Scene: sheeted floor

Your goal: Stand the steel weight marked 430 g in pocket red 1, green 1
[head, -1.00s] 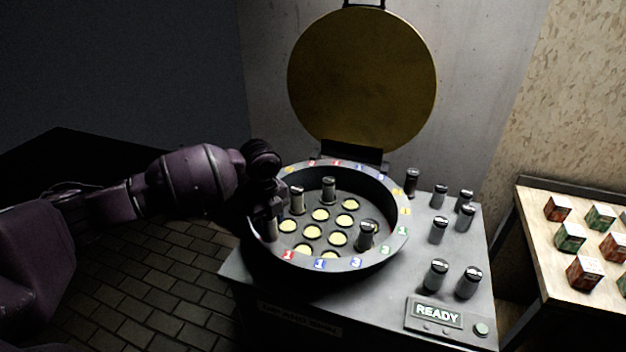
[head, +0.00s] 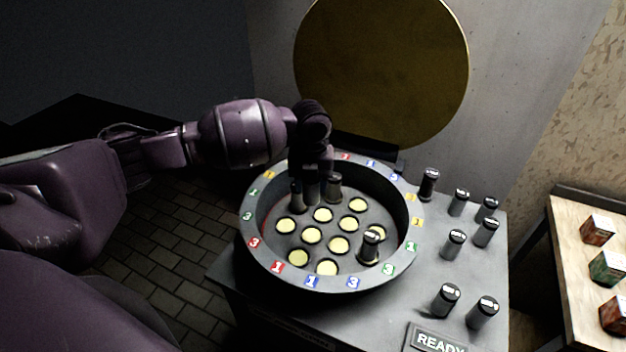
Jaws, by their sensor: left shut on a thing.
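My left gripper (head: 314,172) is at the back left of the round well, shut on a dark steel weight (head: 313,192). The weight is upright among two others, one to its left (head: 296,196) and one to its right (head: 334,187). I cannot tell whether its foot is clear of the plate, and its marking is not readable. Another weight (head: 370,247) stands in a pocket at the right front. The well's rim (head: 333,284) carries coloured number tags, including a red 1 (head: 278,267) and a green 1 (head: 254,192). My right gripper is out of view.
Several more weights stand on the grey bench right of the well, such as one (head: 445,299) near the READY sign (head: 438,342). The round yellow lid (head: 382,70) is raised behind. A wooden table (head: 570,258) with small boxes is at the right.

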